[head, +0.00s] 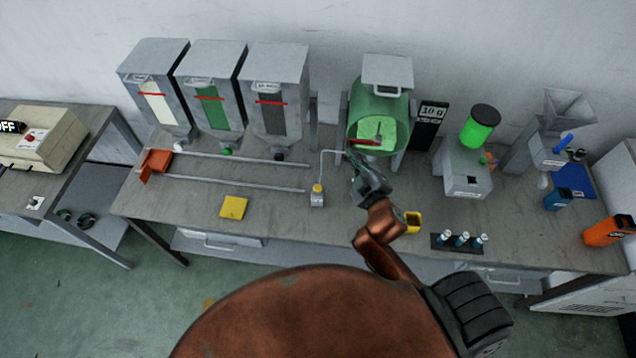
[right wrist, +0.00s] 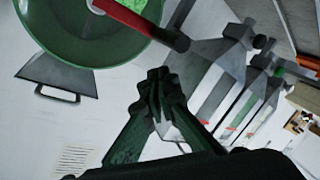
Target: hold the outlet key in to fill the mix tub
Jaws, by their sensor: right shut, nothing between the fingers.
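A green round tub (head: 384,137) holding bright green material hangs in a grey stand at the back, and I take it for the mix tub. It also shows in the right wrist view (right wrist: 75,45). A red bar (head: 364,142) crosses its front rim, and in the right wrist view this bar (right wrist: 150,25) has a dark end. I cannot tell which part is the outlet key. My right gripper (head: 360,163) is shut and empty, just below and in front of the tub. Its closed fingertips (right wrist: 158,82) look apart from the bar. My left gripper is not in view.
Grey hoppers (head: 277,88) stand left of the tub above two rails (head: 235,184) with an orange piece (head: 155,162). A 10 g display (head: 431,112) and a green-topped machine (head: 466,175) stand right.

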